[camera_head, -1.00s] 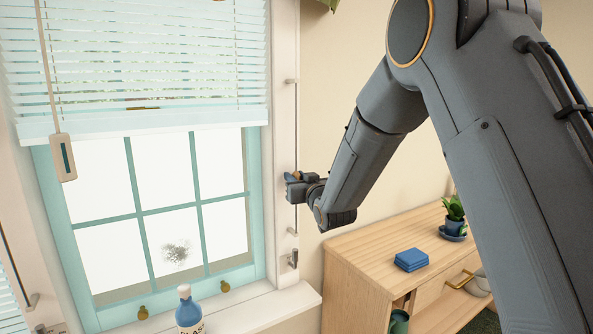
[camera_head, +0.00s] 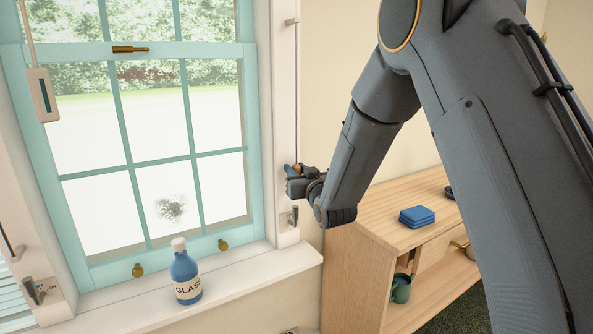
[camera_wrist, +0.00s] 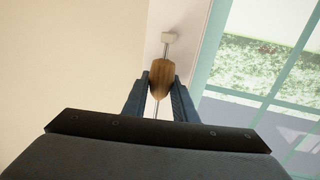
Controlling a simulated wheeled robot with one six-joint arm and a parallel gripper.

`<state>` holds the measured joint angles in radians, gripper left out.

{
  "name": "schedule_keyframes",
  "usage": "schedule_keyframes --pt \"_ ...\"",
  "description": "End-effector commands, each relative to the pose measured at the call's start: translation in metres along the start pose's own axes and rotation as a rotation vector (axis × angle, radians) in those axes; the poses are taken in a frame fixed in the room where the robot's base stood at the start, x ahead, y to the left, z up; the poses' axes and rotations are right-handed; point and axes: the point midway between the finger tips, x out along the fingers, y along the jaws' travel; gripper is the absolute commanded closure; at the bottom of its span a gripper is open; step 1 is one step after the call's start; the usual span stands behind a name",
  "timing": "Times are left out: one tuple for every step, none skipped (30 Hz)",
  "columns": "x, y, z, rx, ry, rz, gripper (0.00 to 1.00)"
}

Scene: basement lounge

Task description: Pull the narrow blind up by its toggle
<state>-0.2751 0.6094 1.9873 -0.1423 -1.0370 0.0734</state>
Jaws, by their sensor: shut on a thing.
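My gripper (camera_head: 294,180) is at the right side of the window frame, low on the thin vertical rod (camera_head: 295,90). In the wrist view, its two dark fingers (camera_wrist: 160,90) are shut on the brown wooden toggle (camera_wrist: 160,75), one on each side. The toggle also shows as a small brown bit at the fingertips in the head view (camera_head: 295,168). The rod runs from the toggle to a pale bracket (camera_wrist: 169,37) in the wrist view. The blind is out of sight; the visible window panes (camera_head: 150,115) are uncovered.
A blue bottle (camera_head: 186,275) stands on the white sill (camera_head: 240,280). A metal cleat (camera_head: 293,215) is on the frame just below my gripper. A wooden cabinet (camera_head: 375,210) with blue coasters (camera_head: 417,216) stands at right. A corded box (camera_head: 42,95) hangs at left.

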Motion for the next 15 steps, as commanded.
schedule_keyframes --pt "-0.0015 -0.0003 0.0069 0.001 -0.014 0.0 1.0" --pt "-0.0015 -0.0003 0.0072 0.001 -0.014 0.0 1.0" --pt "-0.0016 -0.0003 0.0075 0.001 -0.015 0.0 1.0" --pt "-0.0016 -0.0003 0.0078 0.001 -0.016 0.0 1.0" --pt "-0.0017 -0.0003 0.008 0.001 -0.016 0.0 1.0" --pt "-0.0018 -0.0003 0.0084 0.001 -0.017 0.0 0.68" --pt "-0.0018 -0.0003 0.0083 0.001 -0.017 0.0 0.63" --pt "-0.0017 -0.0003 0.0079 0.001 -0.016 0.0 0.58" --pt "-0.0015 -0.0002 0.0072 0.001 -0.015 0.0 0.55" --pt "-0.0014 -0.0002 0.0066 0.001 -0.014 0.0 0.55" --pt "-0.0013 -0.0002 0.0062 0.001 -0.013 0.0 0.55" --pt "-0.0011 -0.0002 0.0057 0.0 -0.012 0.0 0.55" --pt "-0.0011 -0.0002 0.0054 0.0 -0.011 0.0 0.55" --pt "-0.001 -0.0002 0.0052 0.0 -0.011 0.0 0.55" --pt "-0.001 -0.0002 0.0049 0.0 -0.01 0.0 0.55"
